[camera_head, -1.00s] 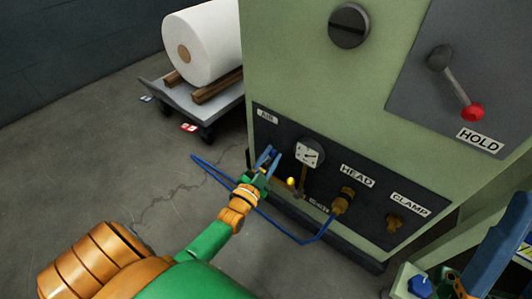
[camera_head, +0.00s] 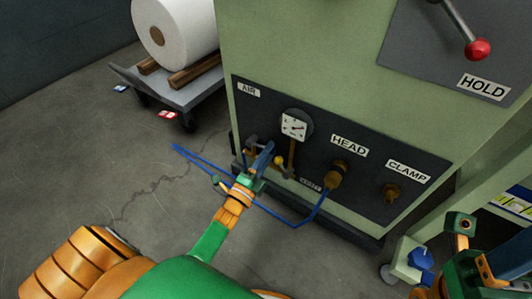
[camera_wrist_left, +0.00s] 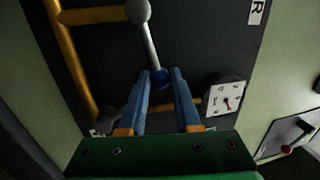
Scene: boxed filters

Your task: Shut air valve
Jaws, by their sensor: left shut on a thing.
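The air valve lever is a silver rod with a blue ball knob (camera_wrist_left: 160,78), seen in the left wrist view against the dark panel. It runs from a round grey hub (camera_wrist_left: 138,11) on yellow pipework (camera_wrist_left: 70,60). My left gripper (camera_head: 263,153) is at the AIR end of the panel, left of and below the white gauge (camera_head: 294,126). In the left wrist view its blue fingers (camera_wrist_left: 162,88) are shut on the blue knob. In the head view the gripper hides the lever. Part of my right gripper (camera_head: 461,226) shows at lower right; its jaw opening is unclear.
The dark panel (camera_head: 265,105) also carries the HEAD fitting (camera_head: 335,176) with a blue hose (camera_head: 275,213) looping low, and the CLAMP fitting (camera_head: 391,192). A red-knobbed HOLD lever (camera_head: 478,49) is above. A cart (camera_head: 185,95) with a white roll stands at upper left.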

